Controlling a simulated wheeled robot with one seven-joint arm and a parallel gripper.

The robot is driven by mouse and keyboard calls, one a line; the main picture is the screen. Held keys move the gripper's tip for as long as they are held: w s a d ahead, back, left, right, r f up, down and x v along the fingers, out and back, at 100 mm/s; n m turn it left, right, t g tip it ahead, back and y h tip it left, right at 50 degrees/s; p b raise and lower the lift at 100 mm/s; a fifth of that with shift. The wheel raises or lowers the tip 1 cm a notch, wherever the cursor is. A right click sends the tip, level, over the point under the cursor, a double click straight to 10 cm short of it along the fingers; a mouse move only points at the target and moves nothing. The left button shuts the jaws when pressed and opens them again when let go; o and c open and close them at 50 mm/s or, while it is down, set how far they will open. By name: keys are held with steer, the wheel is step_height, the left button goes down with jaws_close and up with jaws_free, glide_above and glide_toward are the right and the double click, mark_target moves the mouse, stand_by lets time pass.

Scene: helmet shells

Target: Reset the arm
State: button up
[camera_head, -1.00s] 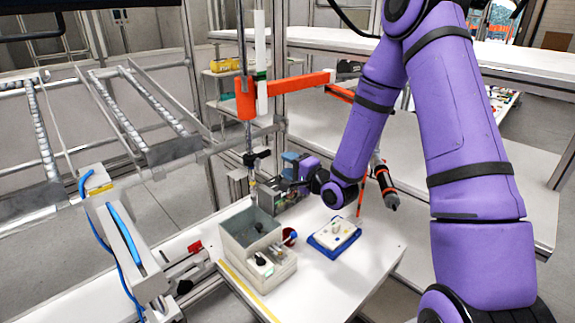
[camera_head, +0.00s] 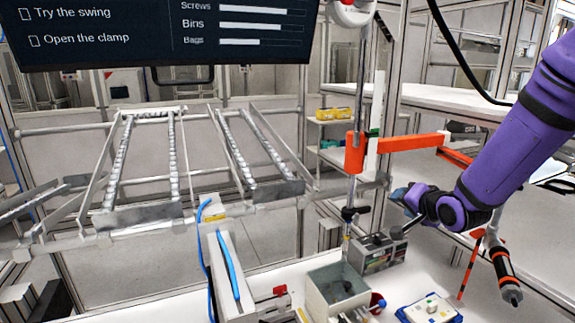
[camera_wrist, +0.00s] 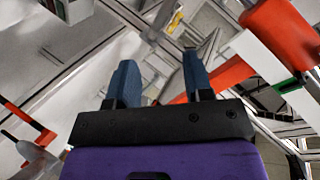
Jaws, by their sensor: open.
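My purple arm (camera_head: 515,130) comes in from the right in the head view. My gripper (camera_head: 398,194) is at its end, level above the grey box on the table. In the wrist view my gripper (camera_wrist: 158,72) shows two dark blue fingers standing well apart with nothing between them. The gripper is open and empty. Its fingertips are small and partly hidden in the head view.
An orange swing arm (camera_head: 400,143) on a post stands just behind my gripper. Below are a grey bin (camera_head: 338,290), a grey box (camera_head: 378,255) and a blue-and-white tray (camera_head: 430,309) on the white table. Roller racks (camera_head: 145,165) stand at left; a screen (camera_head: 150,35) hangs above.

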steer(key=s+d+r+n+g+h, duration=0.2)
steer(key=s+r+n+g+h, duration=0.1)
steer(key=s+r, duration=0.8)
steer(key=s+r+n+g, duration=0.1)
steer(key=s+n+g, duration=0.1)
steer(key=s, duration=0.9)
steer(key=s+a+r+n+g, duration=0.1)
steer(key=s+r+n+g, duration=0.1)
steer(key=s, duration=0.9)
steer(key=shift+n+g, duration=0.3)
steer(key=shift+g, duration=0.1)
